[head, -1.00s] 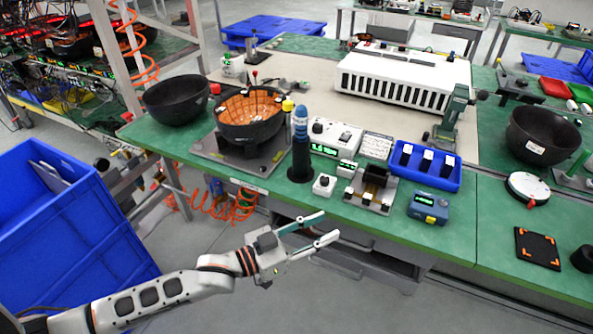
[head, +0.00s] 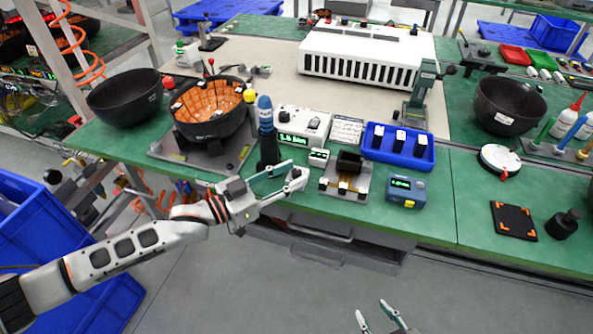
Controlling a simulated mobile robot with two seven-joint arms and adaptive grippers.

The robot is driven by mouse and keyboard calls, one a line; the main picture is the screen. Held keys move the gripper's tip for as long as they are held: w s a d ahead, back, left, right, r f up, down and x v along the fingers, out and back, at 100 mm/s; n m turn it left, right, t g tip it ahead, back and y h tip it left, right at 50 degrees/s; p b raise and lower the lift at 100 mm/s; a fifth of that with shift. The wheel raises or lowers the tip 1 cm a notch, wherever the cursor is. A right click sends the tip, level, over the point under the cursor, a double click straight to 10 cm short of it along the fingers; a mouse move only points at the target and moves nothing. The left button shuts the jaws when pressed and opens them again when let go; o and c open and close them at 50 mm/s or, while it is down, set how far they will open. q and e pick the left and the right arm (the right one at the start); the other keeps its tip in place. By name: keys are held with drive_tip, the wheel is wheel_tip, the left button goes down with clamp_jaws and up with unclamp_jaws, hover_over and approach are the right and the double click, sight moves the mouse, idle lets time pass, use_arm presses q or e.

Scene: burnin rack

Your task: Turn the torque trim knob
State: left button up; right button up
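My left gripper (head: 295,172) is open, with its fingers apart at the bench's front edge, below the white power unit. The small white box with a black knob that stood there is now largely covered by these fingers. I cannot tell whether they touch its knob. The white unit (head: 301,124) behind has a green display and a dark knob (head: 314,122) on top. A small display box (head: 318,157) stands just right of the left fingertips. My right gripper (head: 376,318) is at the bottom edge, open and empty over the floor. No label marks which knob is the torque trim.
A black and blue upright tool (head: 266,135) stands close behind the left gripper. A grey fixture (head: 345,180), a blue meter (head: 406,190) and a blue tray (head: 424,158) are to the right. An orange-lined bowl (head: 211,110) is at left.

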use_arm(q)
drive_tip(key=shift+x, duration=0.9)
drive_tip(key=shift+w+d, duration=0.15)
drive_tip(key=shift+d, duration=0.05)
use_arm(e)
drive_tip(key=shift+w+d+r, duration=0.15)
drive_tip(key=shift+w, duration=0.2)
use_arm(q)
clamp_jaws()
use_arm(e)
drive_tip(key=shift+r, duration=0.1)
